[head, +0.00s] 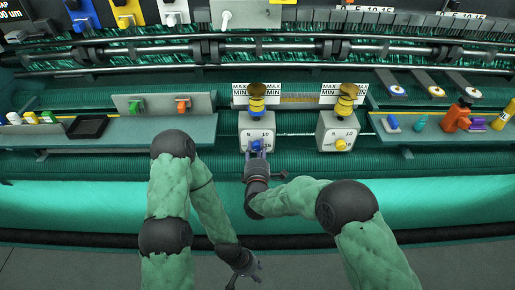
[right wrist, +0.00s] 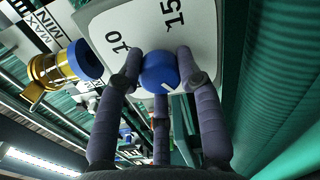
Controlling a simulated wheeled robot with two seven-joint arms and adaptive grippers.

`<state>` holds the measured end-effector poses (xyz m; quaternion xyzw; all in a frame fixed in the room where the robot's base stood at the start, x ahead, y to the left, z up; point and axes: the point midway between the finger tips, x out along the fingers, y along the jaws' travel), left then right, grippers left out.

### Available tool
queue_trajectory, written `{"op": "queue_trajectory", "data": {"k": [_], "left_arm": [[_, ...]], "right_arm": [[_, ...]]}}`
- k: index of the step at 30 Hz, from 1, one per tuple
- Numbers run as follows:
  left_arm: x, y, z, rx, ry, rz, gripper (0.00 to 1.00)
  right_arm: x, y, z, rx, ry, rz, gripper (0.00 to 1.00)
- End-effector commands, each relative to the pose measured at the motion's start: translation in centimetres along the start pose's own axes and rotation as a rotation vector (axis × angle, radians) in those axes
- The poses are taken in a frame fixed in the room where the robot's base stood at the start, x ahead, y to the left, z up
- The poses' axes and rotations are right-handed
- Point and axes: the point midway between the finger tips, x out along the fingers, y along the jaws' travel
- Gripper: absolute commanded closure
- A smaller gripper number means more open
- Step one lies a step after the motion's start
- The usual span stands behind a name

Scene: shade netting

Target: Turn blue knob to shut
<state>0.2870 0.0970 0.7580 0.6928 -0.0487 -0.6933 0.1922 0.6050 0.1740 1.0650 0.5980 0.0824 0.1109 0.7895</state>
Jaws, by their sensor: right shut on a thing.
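The blue knob (head: 256,146) is on the front of the left white dial box (head: 247,131), which has printed numbers. In the right wrist view the round blue knob (right wrist: 159,72) shows a short white mark near its lower edge, and the numbers 10 and 15 are readable on the white face. My right gripper (head: 257,156) is shut on the blue knob, with its fingers around the sides in the right wrist view (right wrist: 158,80). My left gripper (head: 244,280) hangs low at the front, away from the knob, its fingers apart and empty.
A second dial box (head: 331,131) with a yellow knob (head: 341,144) stands to the right. Yellow-and-brown fittings (head: 257,100) sit above both boxes. Side shelves hold a black tray (head: 87,127) and an orange bottle (head: 456,117). A teal fabric roll (head: 100,212) runs along the front.

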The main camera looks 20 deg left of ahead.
Motion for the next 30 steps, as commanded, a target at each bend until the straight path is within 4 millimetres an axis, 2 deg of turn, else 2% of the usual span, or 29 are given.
{"op": "queue_trajectory", "data": {"k": [1,5,6,8,20,26,30], "left_arm": [[0.0,0.0,0.0,0.0,0.0,0.0,0.6],[0.0,0.0,0.0,0.0,0.0,0.0,0.6],[0.0,0.0,0.0,0.0,0.0,0.0,0.6],[0.0,0.0,0.0,0.0,0.0,0.0,0.6],[0.0,0.0,0.0,0.0,0.0,0.0,0.6],[0.0,0.0,0.0,0.0,0.0,0.0,0.6],[0.0,0.0,0.0,0.0,0.0,0.0,0.6]], "right_arm": [[0.1,0.6,-0.3,-0.001,0.007,0.012,0.96],[0.1,0.5,-0.3,-0.001,0.008,0.011,0.96],[0.1,0.5,-0.3,-0.001,0.008,0.01,0.55],[0.1,0.4,-0.3,0.0,0.008,0.009,0.4],[-0.4,0.0,-0.2,0.0,0.005,0.001,0.4],[-3.0,0.1,-0.2,-0.001,0.007,0.001,0.4],[-5.9,0.1,-0.3,-0.001,0.008,0.002,0.4]]}}
